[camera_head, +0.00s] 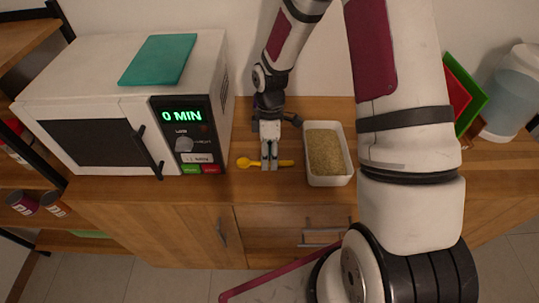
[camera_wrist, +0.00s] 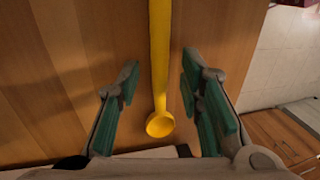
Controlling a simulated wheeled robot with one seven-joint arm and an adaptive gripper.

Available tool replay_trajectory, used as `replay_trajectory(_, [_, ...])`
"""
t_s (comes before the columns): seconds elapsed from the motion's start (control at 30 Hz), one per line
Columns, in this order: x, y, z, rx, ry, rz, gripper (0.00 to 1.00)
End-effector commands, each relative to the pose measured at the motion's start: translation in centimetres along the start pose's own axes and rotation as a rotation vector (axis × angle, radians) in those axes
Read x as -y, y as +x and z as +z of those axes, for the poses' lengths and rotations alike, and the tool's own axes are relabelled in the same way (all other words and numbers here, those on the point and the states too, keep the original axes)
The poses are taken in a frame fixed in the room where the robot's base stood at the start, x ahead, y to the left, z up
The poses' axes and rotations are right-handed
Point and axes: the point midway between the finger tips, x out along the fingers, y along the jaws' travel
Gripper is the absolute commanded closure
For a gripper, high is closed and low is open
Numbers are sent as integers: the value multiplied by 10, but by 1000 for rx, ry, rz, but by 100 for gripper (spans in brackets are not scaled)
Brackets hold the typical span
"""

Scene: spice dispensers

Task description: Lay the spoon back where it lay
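The yellow spoon (camera_head: 246,162) lies on the wooden counter, between the microwave and a white container. Its bowl points left and its handle runs right in the head view. My gripper (camera_head: 269,164) points down over the middle of the spoon and hides part of the handle. In the wrist view the spoon (camera_wrist: 158,50) passes between the two green-padded fingers of my gripper (camera_wrist: 160,80), with a gap on each side. The fingers are open and hold nothing. The spoon seems to rest on the counter; its exact contact cannot be told.
The white container (camera_head: 312,181) of grainy contents stands close to the right of my gripper. The microwave (camera_head: 90,140), with a teal board (camera_head: 158,60) on top, stands to the left. A water jug (camera_head: 512,95) and red and green boards (camera_head: 465,95) are at the right.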

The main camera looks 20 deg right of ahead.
Motion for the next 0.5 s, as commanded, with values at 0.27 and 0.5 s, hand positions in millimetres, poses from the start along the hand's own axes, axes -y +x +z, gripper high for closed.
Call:
replay_trajectory(0.27, [1, -4, 0, 0, 0, 1, 66])
replay_trajectory(0.5, [-1, -38, 0, -1, 1, 5, 66])
